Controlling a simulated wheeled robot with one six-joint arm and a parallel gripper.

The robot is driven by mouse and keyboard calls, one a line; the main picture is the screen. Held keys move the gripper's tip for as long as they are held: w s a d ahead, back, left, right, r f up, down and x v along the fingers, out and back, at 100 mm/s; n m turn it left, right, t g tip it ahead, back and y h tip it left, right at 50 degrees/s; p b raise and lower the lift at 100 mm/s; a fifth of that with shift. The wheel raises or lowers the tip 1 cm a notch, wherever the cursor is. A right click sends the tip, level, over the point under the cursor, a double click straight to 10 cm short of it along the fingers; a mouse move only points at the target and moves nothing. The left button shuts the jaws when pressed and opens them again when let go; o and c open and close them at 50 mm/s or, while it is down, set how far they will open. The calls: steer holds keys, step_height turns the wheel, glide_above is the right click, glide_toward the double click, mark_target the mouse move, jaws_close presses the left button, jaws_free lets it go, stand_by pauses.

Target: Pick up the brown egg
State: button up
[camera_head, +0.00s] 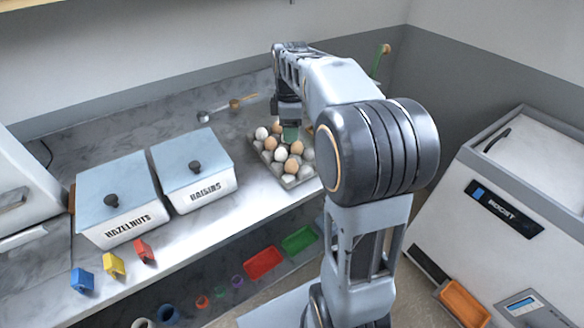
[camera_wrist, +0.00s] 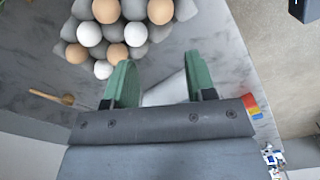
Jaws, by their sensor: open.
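Several brown eggs and white eggs sit in a grey egg tray on the marble counter. In the head view, brown eggs show at the tray's middle (camera_head: 297,147) and front (camera_head: 291,166). In the wrist view, the tray (camera_wrist: 78,8) is at the upper left, with a brown egg (camera_wrist: 117,53) close to the left fingertip and another brown egg (camera_wrist: 160,11) at its upper right. My gripper (camera_wrist: 160,75) has green fingers, spread apart with nothing between them. In the head view my gripper (camera_head: 290,132) is over the tray and hides part of it.
White bins labelled hazelnuts (camera_head: 122,213) and raisins (camera_head: 205,183) stand left of the tray. A wooden-handled utensil (camera_head: 243,100) and a metal scoop (camera_head: 203,117) lie behind. Coloured blocks (camera_head: 113,265) sit at the counter's front left. A white machine (camera_head: 500,215) stands at right.

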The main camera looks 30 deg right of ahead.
mark_target(291, 160)
step_height(291, 160, down, 12)
steer(key=shift+s+f, duration=0.1)
stand_by(0.6)
steer(key=shift+c, duration=0.2)
steer(key=shift+c, duration=1.2)
